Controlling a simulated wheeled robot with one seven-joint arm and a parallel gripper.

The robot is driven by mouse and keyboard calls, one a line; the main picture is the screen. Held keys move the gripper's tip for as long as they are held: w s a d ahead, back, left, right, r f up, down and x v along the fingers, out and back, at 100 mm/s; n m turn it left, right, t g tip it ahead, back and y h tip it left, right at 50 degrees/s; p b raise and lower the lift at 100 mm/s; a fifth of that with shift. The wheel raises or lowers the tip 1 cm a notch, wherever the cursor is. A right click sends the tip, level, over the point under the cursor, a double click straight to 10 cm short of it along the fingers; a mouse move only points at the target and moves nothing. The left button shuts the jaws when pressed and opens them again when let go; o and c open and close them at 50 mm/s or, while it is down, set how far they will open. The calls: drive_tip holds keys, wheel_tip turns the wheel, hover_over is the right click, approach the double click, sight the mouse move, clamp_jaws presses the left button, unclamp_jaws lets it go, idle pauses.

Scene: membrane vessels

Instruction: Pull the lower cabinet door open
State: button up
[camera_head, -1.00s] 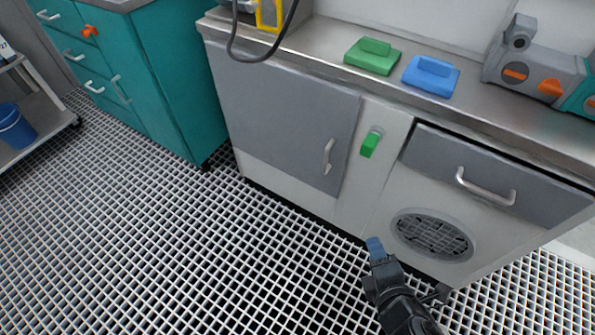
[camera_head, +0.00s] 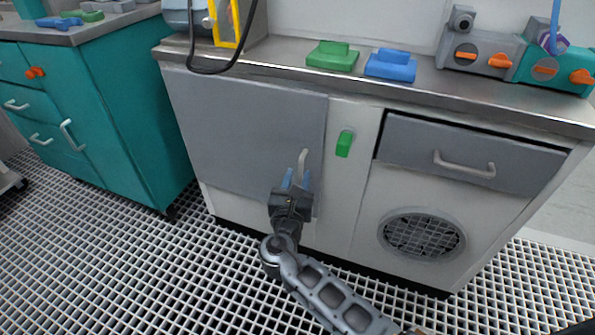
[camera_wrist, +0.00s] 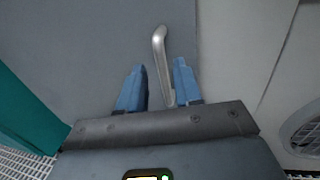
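The lower cabinet door (camera_head: 245,125) is a flat grey panel on the left of the white cabinet, and it looks shut. Its light metal handle (camera_head: 303,160) stands upright near the door's right edge. In the wrist view the handle (camera_wrist: 160,48) runs down between the two blue fingers. My gripper (camera_head: 296,180) is at the lower part of the handle, with its fingers apart on either side. In the wrist view my gripper (camera_wrist: 157,85) is open, with a gap to the left finger; the right finger is closer.
A green latch knob (camera_head: 344,144) is right of the door. A grey drawer (camera_head: 470,155) and a round vent (camera_head: 422,235) are further right. A teal cabinet (camera_head: 110,110) stands at left. Grated floor (camera_head: 180,270) lies clear in front. Green and blue blocks sit on the countertop (camera_head: 290,72).

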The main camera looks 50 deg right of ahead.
sight(300, 169)
drive_tip(key=shift+b+x, duration=0.4)
drive_tip(key=shift+x, duration=1.85)
drive_tip(key=shift+s, duration=0.1)
clamp_jaws()
